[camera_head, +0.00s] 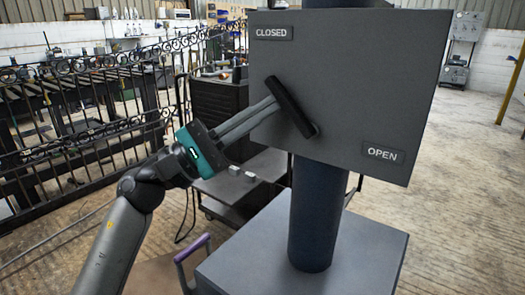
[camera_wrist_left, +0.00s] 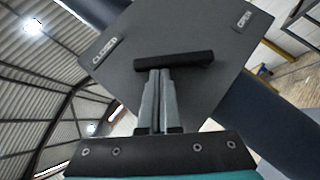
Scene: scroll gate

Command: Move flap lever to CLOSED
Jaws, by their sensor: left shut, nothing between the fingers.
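The flap lever (camera_head: 291,107) is a black bar on a grey panel (camera_head: 360,60). It slants from upper left to lower right, its lower end toward the OPEN label (camera_head: 382,154). The CLOSED label (camera_head: 274,33) is at the panel's upper left. My left gripper (camera_head: 274,103) is shut and empty, its fingertips at the lever's left side. In the left wrist view the shut fingers (camera_wrist_left: 158,76) reach the lever (camera_wrist_left: 160,60) near its middle; I cannot tell whether they touch it. My right gripper is not in view.
A dark blue post (camera_head: 312,225) carries the panel and rises from a grey block (camera_head: 375,255). A dark cart (camera_head: 225,110) and a low table (camera_head: 245,185) stand behind my left arm. Black iron railings (camera_head: 80,120) are at the left. Floor at the right is open.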

